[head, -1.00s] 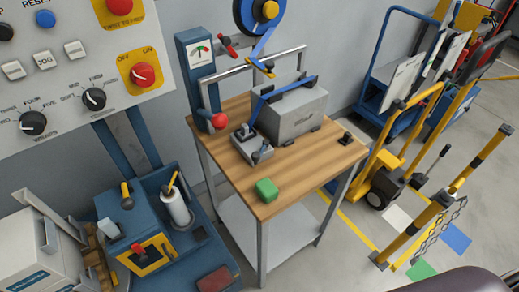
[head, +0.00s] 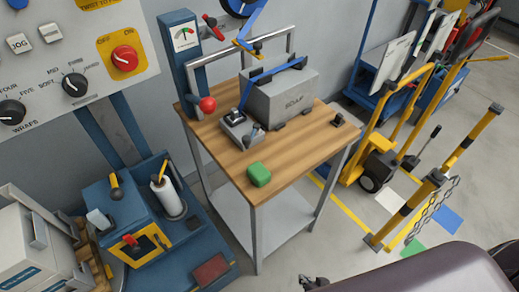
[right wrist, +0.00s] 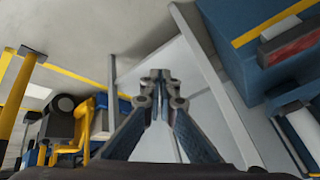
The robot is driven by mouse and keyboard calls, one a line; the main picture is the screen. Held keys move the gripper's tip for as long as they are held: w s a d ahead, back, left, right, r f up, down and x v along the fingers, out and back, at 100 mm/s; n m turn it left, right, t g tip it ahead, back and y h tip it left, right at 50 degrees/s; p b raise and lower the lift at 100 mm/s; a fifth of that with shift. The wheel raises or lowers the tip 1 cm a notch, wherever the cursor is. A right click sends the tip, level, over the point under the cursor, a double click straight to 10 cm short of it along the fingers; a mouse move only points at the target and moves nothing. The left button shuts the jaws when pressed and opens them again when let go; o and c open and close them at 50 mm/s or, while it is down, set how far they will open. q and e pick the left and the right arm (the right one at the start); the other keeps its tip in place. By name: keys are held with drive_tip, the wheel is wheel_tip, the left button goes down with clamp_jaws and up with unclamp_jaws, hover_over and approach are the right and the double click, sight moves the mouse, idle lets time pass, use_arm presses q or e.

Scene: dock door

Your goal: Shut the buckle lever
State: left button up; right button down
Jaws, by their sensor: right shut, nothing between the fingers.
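The buckle (head: 238,130) is a small grey block with dark parts on the wooden bench, at the front left of a grey box (head: 285,97). A blue strap (head: 268,72) runs from it over the box. A dark lever piece (head: 234,116) seems to stand up from the buckle; its exact angle is too small to tell. My right gripper (head: 314,282) is low at the bottom edge of the head view, apart from the bench and well below the buckle. In the right wrist view its fingers (right wrist: 161,88) are together and empty. My left gripper is not in view.
The bench (head: 215,142) also carries a green block (head: 259,175) at its front and a small black part (head: 338,120) at right. A red ball knob (head: 207,104) stands by the left post. A yellow hand truck (head: 385,150) is at right. Floor before the bench is clear.

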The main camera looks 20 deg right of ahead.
drive_tip(key=w+a+r+m+t+b, duration=0.1)
drive_tip(key=w+r+m+t, duration=0.1)
drive_tip(key=w+r, duration=0.35)
drive_tip(key=w+r+m+t+y, duration=0.1)
drive_tip(key=w+r+m+t, duration=0.15)
drive_tip(key=r, duration=0.65)
drive_tip(key=w+a+r+m+t+b, duration=0.15)
drive_tip(key=w+r, duration=0.25)
drive_tip(key=r, duration=0.4)
wheel_tip(320, 180, up, 24)
drive_tip(key=w+a+m+t+y+b, duration=0.1)
drive_tip(key=m+t, duration=0.3)
drive_tip(key=m, duration=0.1)
drive_tip(key=shift+w+a+y, duration=0.2)
drive_tip(key=shift+w+y, duration=0.05)
drive_tip(key=shift+y, duration=0.05)
drive_tip(key=shift+w+t, duration=0.1)
drive_tip(key=shift+t, duration=0.2)
drive_tip(key=p+x, duration=0.1)
drive_tip(key=x, duration=0.8)
drive_tip(key=shift+w+a+p, duration=0.15)
drive_tip(key=shift+w+p, duration=0.05)
drive_tip(key=shift+p, duration=0.15)
drive_tip(key=w+a, duration=0.2)
drive_tip(key=shift+a+f+p, duration=0.1)
drive_tip(key=shift+a+p, duration=0.2)
drive_tip(key=shift+p, duration=0.05)
drive_tip(key=shift+w+a+f, duration=0.1)
drive_tip(key=shift+w+a, duration=0.15)
drive_tip(key=shift+a, duration=0.2)
